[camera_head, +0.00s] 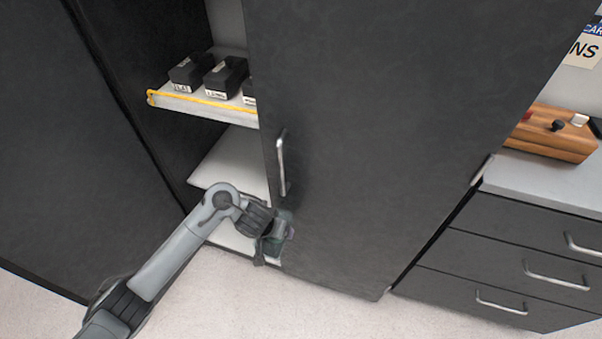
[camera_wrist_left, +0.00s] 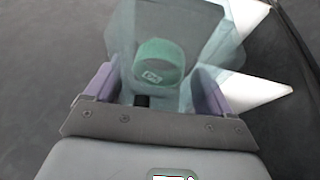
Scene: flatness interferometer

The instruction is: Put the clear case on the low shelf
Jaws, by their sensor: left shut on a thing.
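The clear case (camera_wrist_left: 205,45) is a see-through, faceted box with a green round piece inside that bears a small white label. My left gripper (camera_wrist_left: 156,84) is shut on it, with a purple-grey finger on each side in the left wrist view. In the head view the left gripper (camera_head: 270,238) holds the case (camera_head: 273,247) at the cabinet opening, near the door's lower left edge. The low shelf (camera_head: 232,241) is the white bottom board, partly hidden behind my left arm. I cannot tell whether the case touches it. My right gripper is not in view.
A middle white shelf (camera_head: 234,163) is bare where visible. The upper shelf (camera_head: 190,105), with a yellow line, carries dark labelled blocks (camera_head: 226,76). A dark door (camera_head: 370,130) with a handle (camera_head: 281,165) covers the cabinet's right part. Drawers (camera_head: 500,265) stand at right.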

